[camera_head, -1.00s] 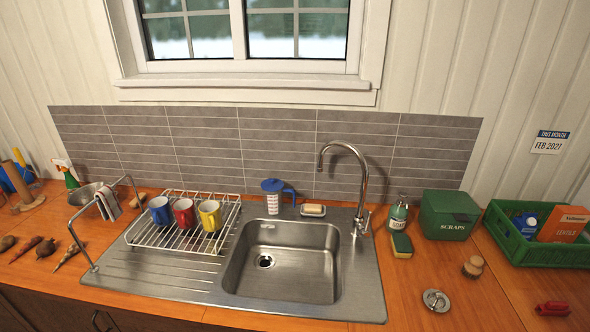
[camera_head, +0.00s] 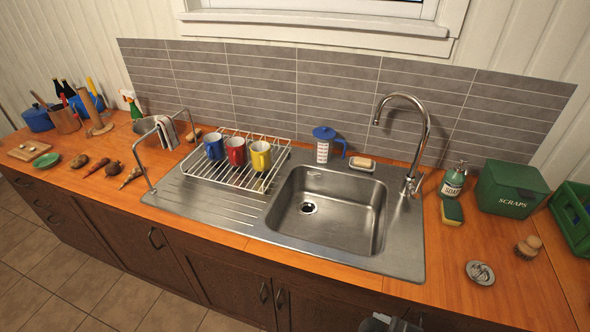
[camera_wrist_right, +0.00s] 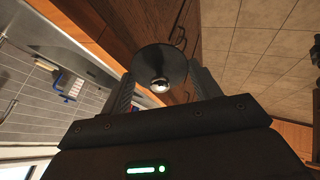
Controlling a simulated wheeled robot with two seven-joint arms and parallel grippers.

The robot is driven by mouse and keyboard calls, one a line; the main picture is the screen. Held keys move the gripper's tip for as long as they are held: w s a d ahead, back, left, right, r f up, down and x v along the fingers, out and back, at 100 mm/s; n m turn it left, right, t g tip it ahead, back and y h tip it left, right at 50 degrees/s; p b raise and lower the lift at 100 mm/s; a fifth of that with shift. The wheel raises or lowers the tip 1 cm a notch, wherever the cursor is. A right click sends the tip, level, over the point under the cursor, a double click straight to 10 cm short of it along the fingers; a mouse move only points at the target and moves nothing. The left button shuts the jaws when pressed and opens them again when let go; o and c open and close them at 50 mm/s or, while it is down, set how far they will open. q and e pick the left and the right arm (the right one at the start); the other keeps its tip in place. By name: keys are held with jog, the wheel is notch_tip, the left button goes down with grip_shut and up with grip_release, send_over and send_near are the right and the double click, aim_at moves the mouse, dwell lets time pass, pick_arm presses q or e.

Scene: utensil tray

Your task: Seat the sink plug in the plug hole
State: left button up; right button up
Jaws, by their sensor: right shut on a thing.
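The sink plug, a dark round disc (camera_wrist_right: 150,60) with a shiny knob, sits between the fingers of my right gripper (camera_wrist_right: 163,78) in the right wrist view. That gripper is shut on it. The wooden cabinet fronts and floor tiles show behind it, so it is in front of the counter. The plug hole (camera_head: 308,208) is a dark ringed opening in the floor of the steel sink basin (camera_head: 345,237), and it looks uncovered. A grey part of my right arm just enters the head view at the bottom edge. My left gripper is not in view.
A tall tap (camera_head: 425,150) stands behind the basin's right side. A dish rack (camera_head: 230,185) with mugs is to the left. A round metal item (camera_head: 480,272), a sponge (camera_head: 452,212), a soap bottle (camera_head: 454,182) and a green scraps box (camera_head: 508,190) stand right of the sink.

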aim_at(368, 319)
jog(key=shift+w+a+r+n+g+y+b, duration=0.1)
jog(key=shift+a+r+n+g+y+b, duration=0.1)
jog(key=shift+a+n+b, duration=0.25)
jog(key=shift+w+a+r+n+g+y+b, duration=0.1)
jog(key=shift+a+n+y+b, duration=0.1)
jog(key=shift+n, duration=0.35)
jog(key=shift+a+n+y+b, duration=0.2)
jog(key=shift+n+y+b, duration=0.1)
jog(key=shift+n+b, duration=0.1)
jog(key=shift+w+d+r+n+g+y+b, duration=0.1)
jog(key=shift+w+r+n+g+y+b, duration=0.05)
jog(key=shift+r+n+g+y+b, duration=0.2)
jog(key=shift+w+d+n+g+b, duration=0.35)
jog(key=shift+w+d+n+b, duration=0.05)
jog(key=shift+w+n+b, duration=0.2)
jog(key=shift+w+d+r+y, duration=0.25)
jog(key=shift+w+d, duration=0.1)
jog(key=shift+w, duration=0.1)
pick_arm(q)
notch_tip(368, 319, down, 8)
jog(key=b, duration=0.4)
pick_arm(e)
jog(key=w+d+r+n, duration=0.1)
jog(key=w+d+r, duration=0.2)
jog(key=w+r, duration=0.5)
jog(key=shift+w+d+g, duration=0.3)
jog(key=shift+w+d, duration=0.05)
jog(key=shift+w, duration=0.6)
